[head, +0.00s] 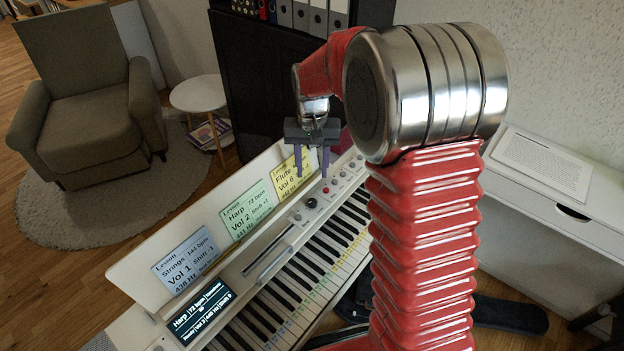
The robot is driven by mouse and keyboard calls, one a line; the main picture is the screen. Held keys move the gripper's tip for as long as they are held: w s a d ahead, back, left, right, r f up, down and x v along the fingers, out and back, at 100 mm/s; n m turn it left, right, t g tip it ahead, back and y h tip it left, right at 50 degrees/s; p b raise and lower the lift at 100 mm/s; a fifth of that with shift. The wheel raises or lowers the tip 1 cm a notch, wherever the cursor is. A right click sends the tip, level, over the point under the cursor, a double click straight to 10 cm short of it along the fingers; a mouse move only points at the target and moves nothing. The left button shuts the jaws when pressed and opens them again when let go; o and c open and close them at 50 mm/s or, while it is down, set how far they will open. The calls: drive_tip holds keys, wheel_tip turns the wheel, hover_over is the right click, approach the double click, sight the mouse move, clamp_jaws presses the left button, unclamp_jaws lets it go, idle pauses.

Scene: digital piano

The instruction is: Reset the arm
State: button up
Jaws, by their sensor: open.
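My gripper (312,168) is in the head view, above the far end of the digital piano (262,262). Its two purple fingers point down and are apart, with nothing seen between them. The fingertips are near the control panel, close to a red button (325,190) and the yellow card. I cannot tell whether they touch anything. My red arm rises at the right of the view, bends at a large metal joint and reaches back left to the gripper. It hides part of the keyboard.
Blue (186,262), green (247,211) and yellow (291,176) cards stand on the piano's music rest. A lit display (201,312) is at the near end. A black cabinet (262,70) stands behind, a white drawer unit (545,185) at right. An armchair (85,95) and round table (198,94) are at left.

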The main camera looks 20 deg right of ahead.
drive_tip(key=shift+r, duration=0.75)
drive_tip(key=s+r+n+t, duration=0.1)
drive_tip(key=s+r, duration=0.3)
drive_tip(key=s, duration=0.5)
drive_tip(key=s+r+n+t, duration=0.1)
drive_tip(key=s+r, duration=0.3)
drive_tip(key=s, duration=0.5)
drive_tip(key=s+a+r+n+t, duration=0.1)
drive_tip(key=s+r+t, duration=0.2)
drive_tip(key=s, duration=0.6)
wheel_tip(320, 180, up, 2)
drive_tip(key=shift+r+t, duration=0.1)
drive_tip(key=shift+t, duration=0.2)
idle(0.5)
